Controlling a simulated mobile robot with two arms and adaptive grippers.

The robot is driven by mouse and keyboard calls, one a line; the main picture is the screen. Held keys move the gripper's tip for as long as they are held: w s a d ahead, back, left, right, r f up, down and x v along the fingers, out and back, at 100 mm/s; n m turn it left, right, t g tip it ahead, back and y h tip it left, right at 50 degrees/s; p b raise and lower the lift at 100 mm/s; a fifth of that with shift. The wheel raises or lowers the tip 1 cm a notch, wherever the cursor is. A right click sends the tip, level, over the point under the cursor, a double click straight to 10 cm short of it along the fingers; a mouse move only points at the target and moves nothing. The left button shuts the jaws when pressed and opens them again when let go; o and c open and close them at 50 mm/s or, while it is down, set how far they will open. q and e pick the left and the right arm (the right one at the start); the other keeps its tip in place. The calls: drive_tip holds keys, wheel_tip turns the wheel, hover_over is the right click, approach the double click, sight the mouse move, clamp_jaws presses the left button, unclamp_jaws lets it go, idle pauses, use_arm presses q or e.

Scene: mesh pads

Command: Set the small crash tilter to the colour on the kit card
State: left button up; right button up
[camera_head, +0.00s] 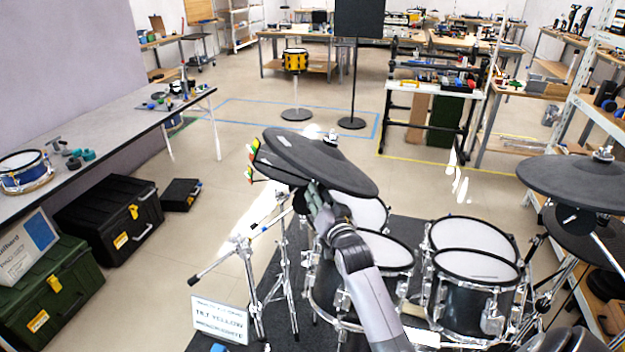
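The kit card (220,320) stands low at the left of the drum kit and reads "TILT YELLOW"; its smaller lines are unclear. A dark crash pad (325,165) is tilted on its stand in the middle. Another dark pad edge shows behind it at the left. Beside that edge is a strip of green, yellow and red marks (252,158); no pointer is distinguishable. My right gripper (312,200) is at the pad's lower left edge, close to the stand top. Its fingertips are too dark and overlapped to read. The tilter itself is largely hidden. My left gripper is not visible.
Drums (470,237) stand right of my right arm, with another cymbal pad (580,185) at far right. A chrome stand (245,265) spreads its legs at left. Black cases (110,215) line the left wall. Open floor lies between the cases and the kit.

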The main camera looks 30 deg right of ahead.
drive_tip(key=x, duration=0.6)
drive_tip(key=shift+w+d+p, duration=0.1)
drive_tip(key=shift+w+p, duration=0.25)
drive_tip(key=shift+c, duration=0.5)
clamp_jaws()
